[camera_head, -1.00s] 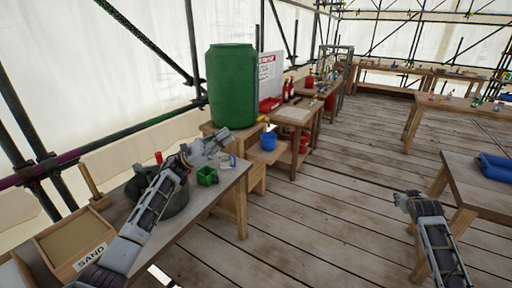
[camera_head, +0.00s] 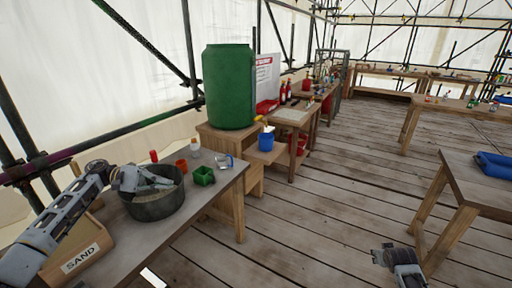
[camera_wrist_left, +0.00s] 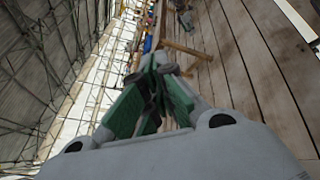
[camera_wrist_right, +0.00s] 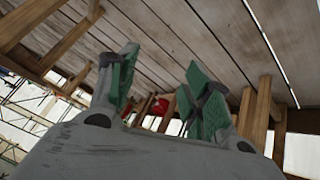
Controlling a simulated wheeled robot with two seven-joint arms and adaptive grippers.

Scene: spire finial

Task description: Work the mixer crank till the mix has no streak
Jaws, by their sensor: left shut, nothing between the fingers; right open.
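The dark grey mixing tub (camera_head: 153,206) stands on the near left bench. My left gripper (camera_head: 174,184) is over the tub's mouth in the head view, shut and empty. Its closed green-padded fingers show in the left wrist view (camera_wrist_left: 160,75). The gripper and wrist cover most of the tub's inside, so the mix and any streak are hidden. A small red upright piece (camera_head: 154,156) shows just behind the tub; I cannot tell whether it belongs to the crank. My right gripper (camera_head: 380,256) is open and empty, low over the floor at right, away from the bench.
A sand box (camera_head: 80,258) sits left of the tub. An orange cup (camera_head: 182,166), a green container (camera_head: 204,176) and a clear jug (camera_head: 224,161) stand to its right. A green barrel (camera_head: 228,88) and a blue bucket (camera_head: 266,141) are beyond. The middle floor is clear.

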